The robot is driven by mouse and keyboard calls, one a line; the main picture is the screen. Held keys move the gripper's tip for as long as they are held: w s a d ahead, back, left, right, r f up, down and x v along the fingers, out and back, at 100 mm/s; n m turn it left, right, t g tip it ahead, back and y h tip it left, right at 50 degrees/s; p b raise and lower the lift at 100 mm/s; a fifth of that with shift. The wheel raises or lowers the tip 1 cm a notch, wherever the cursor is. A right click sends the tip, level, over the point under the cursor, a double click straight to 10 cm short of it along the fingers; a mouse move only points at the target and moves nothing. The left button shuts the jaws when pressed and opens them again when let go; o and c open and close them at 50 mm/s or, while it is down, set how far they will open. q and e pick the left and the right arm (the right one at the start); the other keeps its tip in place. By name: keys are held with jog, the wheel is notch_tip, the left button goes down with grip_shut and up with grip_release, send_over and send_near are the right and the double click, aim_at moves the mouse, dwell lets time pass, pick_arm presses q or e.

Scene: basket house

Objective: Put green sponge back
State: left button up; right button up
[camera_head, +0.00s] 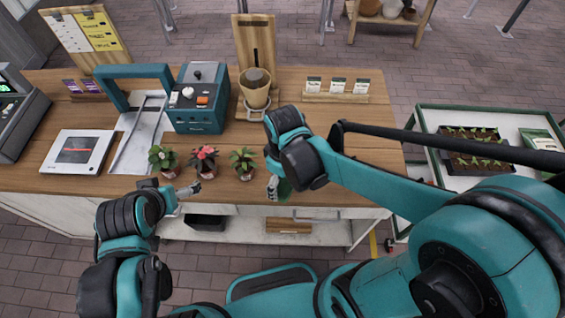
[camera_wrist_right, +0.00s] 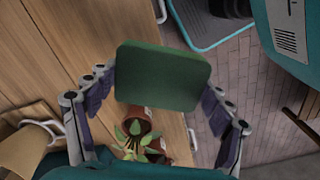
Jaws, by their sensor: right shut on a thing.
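The green sponge (camera_wrist_right: 162,76) is a flat block with rounded corners. My right gripper (camera_wrist_right: 158,100) is shut on it, with a finger at each side, in the right wrist view. In the head view the right gripper (camera_head: 277,188) is at the counter's front edge, right of the potted plants, and the sponge (camera_head: 285,189) is mostly hidden behind it. My left gripper (camera_head: 188,190) is low at the front edge, near the left plant; I cannot tell whether its fingers are open.
Three small potted plants (camera_head: 203,162) stand along the front of the wooden counter (camera_head: 335,135). A teal machine (camera_head: 201,98) and a wooden holder (camera_head: 255,88) stand behind. A shelf with a dark bin (camera_head: 207,222) is below.

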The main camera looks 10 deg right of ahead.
jog(key=shift+s+a+r+n, duration=0.25)
jog(key=shift+s+r+n, duration=0.1)
jog(key=shift+s+n, duration=0.15)
jog(key=w+d+f+b, duration=0.1)
jog(key=w+f, duration=0.1)
jog(key=w, duration=0.1)
jog(key=w+d+f+b, duration=0.1)
jog(key=w+f, duration=0.1)
jog(key=w, duration=0.2)
jog(key=w+d+f+b, duration=0.1)
jog(key=w+f, duration=0.2)
jog(key=shift+w, duration=0.35)
pick_arm(q)
jog(key=shift+a+f+b, duration=0.1)
jog(key=shift+f+b, duration=0.6)
jog(key=shift+f, duration=1.2)
pick_arm(e)
jog(key=shift+d+f, duration=0.1)
jog(key=shift+f, duration=1.95)
pick_arm(q)
jog(key=shift+f, duration=0.1)
pick_arm(e)
jog(key=shift+f, duration=0.1)
jog(key=o, duration=1.3)
